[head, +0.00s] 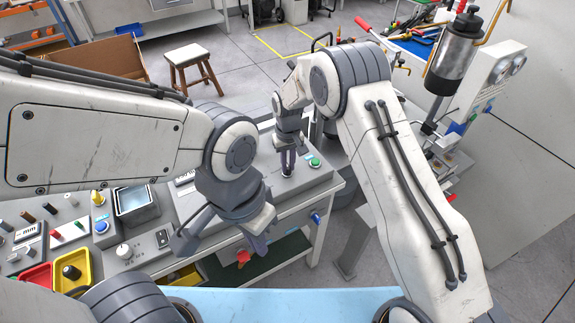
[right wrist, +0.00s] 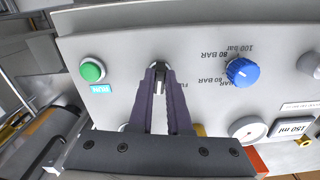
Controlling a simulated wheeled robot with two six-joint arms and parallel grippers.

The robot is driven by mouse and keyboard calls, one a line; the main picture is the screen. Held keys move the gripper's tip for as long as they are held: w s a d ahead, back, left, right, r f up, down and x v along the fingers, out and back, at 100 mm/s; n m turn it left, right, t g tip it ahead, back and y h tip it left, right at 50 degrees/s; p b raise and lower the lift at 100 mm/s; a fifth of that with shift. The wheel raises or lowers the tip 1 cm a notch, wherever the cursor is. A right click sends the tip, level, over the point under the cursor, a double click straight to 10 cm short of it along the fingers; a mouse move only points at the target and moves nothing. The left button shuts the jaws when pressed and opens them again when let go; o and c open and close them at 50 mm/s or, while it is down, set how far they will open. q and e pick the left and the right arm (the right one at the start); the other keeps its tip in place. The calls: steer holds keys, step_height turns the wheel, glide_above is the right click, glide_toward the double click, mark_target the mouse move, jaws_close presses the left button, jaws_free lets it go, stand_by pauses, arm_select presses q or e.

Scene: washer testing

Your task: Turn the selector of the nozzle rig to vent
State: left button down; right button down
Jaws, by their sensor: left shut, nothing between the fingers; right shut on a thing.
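The nozzle rig is a grey panel box (head: 322,182) on the bench, and its front face (right wrist: 200,40) fills much of the right wrist view. My right gripper (head: 287,165) points down at it. In the right wrist view its purple fingers (right wrist: 160,80) are shut on a small dark selector knob (right wrist: 158,67) with a pale mark. The fingers cover most of the knob and part of the lettering beside it, so I cannot read its setting. My left gripper (head: 258,245) is shut and empty, in front of the bench edge.
A green button (right wrist: 92,70) with a blue label sits left of the knob. A blue knob (right wrist: 242,72) marked in bar, a round gauge (right wrist: 249,130) and a 150 ml label (right wrist: 293,128) are to the right. Yellow (head: 84,262) and red bins stand on the bench at left.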

steer(key=shift+n, duration=0.9)
steer(key=c, duration=0.9)
jaws_free()
steer(key=shift+o, duration=0.2)
step_height(320, 180, up, 11)
steer(key=b, duration=0.2)
steer(key=shift+f, duration=0.2)
